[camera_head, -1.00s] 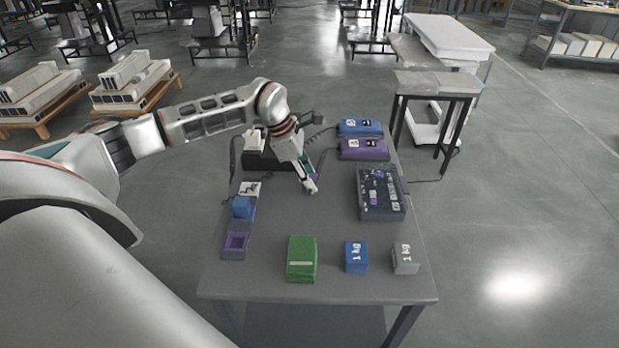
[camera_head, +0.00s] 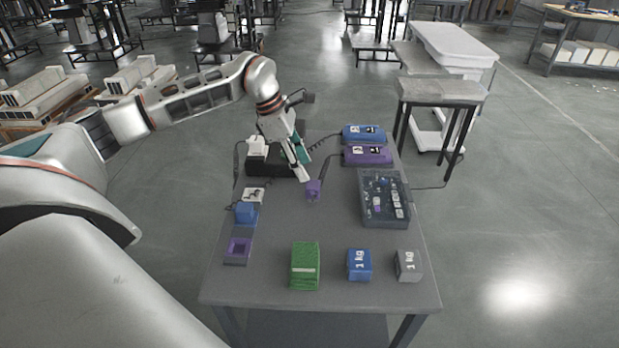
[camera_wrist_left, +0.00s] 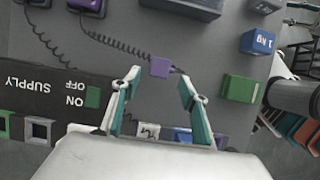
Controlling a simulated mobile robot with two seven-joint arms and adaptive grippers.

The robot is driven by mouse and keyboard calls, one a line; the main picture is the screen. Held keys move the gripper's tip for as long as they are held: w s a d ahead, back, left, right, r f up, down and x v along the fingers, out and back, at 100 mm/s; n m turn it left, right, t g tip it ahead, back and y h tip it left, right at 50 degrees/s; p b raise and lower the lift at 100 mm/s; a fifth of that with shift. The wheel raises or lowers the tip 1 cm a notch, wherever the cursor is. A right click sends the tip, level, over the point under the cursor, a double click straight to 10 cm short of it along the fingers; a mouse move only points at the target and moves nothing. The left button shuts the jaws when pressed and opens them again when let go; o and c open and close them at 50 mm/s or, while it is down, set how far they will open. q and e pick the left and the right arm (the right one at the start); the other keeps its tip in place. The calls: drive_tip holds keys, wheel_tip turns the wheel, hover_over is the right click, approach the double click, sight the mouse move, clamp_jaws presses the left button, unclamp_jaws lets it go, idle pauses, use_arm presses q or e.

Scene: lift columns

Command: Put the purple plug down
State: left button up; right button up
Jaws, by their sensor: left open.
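The purple plug (camera_head: 313,190) rests on the grey table, a little right of the middle. A coiled cord runs from it back toward the purple block (camera_head: 368,155). It also shows in the left wrist view (camera_wrist_left: 160,67), just beyond the fingertips. My left gripper (camera_head: 303,172) is open and empty, above and just behind the plug; in the left wrist view its teal-padded fingers (camera_wrist_left: 158,85) stand wide apart, with the plug clear of them. A purple-framed socket (camera_head: 237,250) sits at the table's left. My right gripper is not in view.
A blue plug block (camera_head: 246,212) sits at the left. A dark bin (camera_head: 385,222) of small parts stands right. Green (camera_head: 305,265), blue (camera_head: 359,264) and grey (camera_head: 408,265) blocks line the front.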

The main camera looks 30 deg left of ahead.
use_arm(q)
drive_tip(key=shift+v, duration=2.15)
